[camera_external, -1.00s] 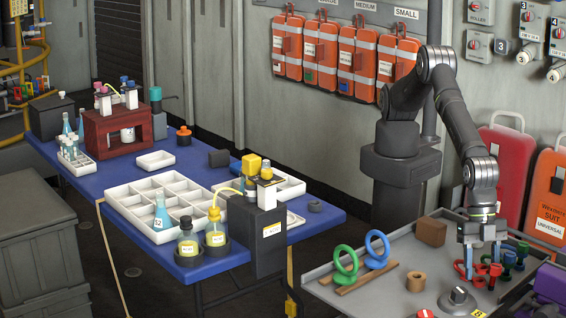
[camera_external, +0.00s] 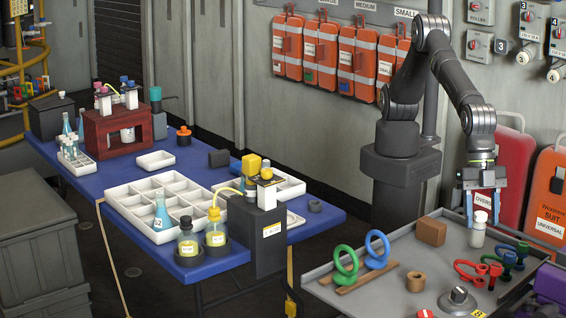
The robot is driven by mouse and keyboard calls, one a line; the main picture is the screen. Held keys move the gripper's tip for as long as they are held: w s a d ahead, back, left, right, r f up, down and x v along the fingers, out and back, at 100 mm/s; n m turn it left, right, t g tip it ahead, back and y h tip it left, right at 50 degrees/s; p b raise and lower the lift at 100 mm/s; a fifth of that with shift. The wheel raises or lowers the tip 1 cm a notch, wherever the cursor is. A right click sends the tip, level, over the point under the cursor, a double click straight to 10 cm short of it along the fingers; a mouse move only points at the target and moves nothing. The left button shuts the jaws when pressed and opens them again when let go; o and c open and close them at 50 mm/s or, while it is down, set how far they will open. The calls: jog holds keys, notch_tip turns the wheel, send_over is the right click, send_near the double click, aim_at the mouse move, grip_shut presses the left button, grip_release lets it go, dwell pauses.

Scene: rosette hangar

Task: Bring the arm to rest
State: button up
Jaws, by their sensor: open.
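My gripper (camera_external: 482,210) hangs fingers-down from my arm above the grey bench tray (camera_external: 335,283) at the right. Its two blue-grey fingers are apart, with nothing held between them. Red valve-like handles (camera_external: 478,271) and dark green ones (camera_external: 514,258) lie beside the bottle on the right. My arm is bent, with its elbow high over its base.
Orange cases hang on the wall behind. The blue table (camera_external: 325,222) with labware stands left.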

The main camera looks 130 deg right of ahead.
aim_at(480, 266)
jog(key=shift+f, duration=0.1)
jog(key=x, duration=1.2)
jog(key=shift+v, duration=1)
jog(key=shift+s+d, duration=0.35)
jog(key=shift+d, duration=0.2)
jog(key=shift+w+a, duration=0.1)
